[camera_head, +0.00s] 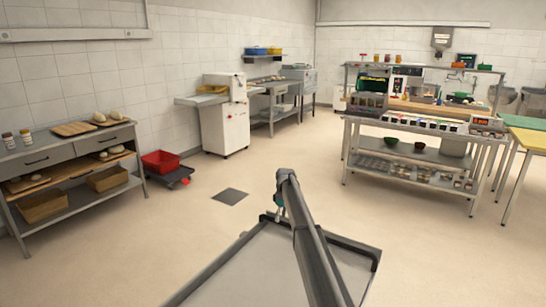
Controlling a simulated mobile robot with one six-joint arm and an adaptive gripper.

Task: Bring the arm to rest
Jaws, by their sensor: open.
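My arm (312,242) rises from the bottom edge of the head view over a grey, dark-rimmed platform of my own body. It reaches up to a bend near the middle of the picture. A short part with a small teal patch shows just below and behind the bend. My gripper's fingers cannot be made out; the arm and the platform's rim hide what lies beyond. Nothing is seen held by the arm.
A grey workbench (75,156) with bread and baskets stands at left, beside a red crate (160,161) on a low dolly. A white machine (225,127) stands behind. A steel serving table (408,158) and yellow table (526,138) are at right.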

